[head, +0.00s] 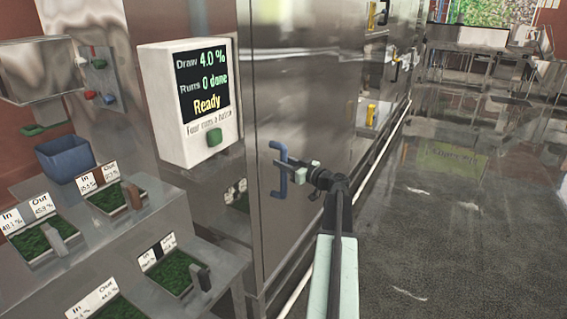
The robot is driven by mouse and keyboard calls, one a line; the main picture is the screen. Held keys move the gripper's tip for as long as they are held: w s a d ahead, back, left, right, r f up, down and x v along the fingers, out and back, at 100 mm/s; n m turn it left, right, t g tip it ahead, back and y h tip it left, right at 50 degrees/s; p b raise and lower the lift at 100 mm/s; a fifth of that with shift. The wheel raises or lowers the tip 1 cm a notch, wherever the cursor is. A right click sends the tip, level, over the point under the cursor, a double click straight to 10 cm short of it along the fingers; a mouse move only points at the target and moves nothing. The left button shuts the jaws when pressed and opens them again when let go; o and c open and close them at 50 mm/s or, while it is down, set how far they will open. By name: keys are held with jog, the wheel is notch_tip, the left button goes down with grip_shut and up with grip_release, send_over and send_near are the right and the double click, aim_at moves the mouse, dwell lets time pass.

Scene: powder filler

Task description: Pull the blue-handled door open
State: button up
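The blue handle (283,176) is an upright bar on a tall, shiny steel door (300,90) in the middle of the head view. The door looks closed, flush with the cabinet front. My gripper (287,168) is at the handle, coming from the right. A dark finger reaches across the handle's upper part and overlaps it in the view. I cannot tell whether the fingers are closed on the bar or only beside it. The second finger is not clearly seen.
A white display box (190,105) reading "Ready" is left of the door. A steel bench (190,215) with green-filled trays and a blue bin (65,158) stands at left. More cabinets with yellow handles (371,115) line the wall behind. The dark floor (440,240) at right is open.

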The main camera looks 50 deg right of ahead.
grip_shut()
dwell(0.4)
jog(key=shift+r, duration=0.1)
dwell(0.7)
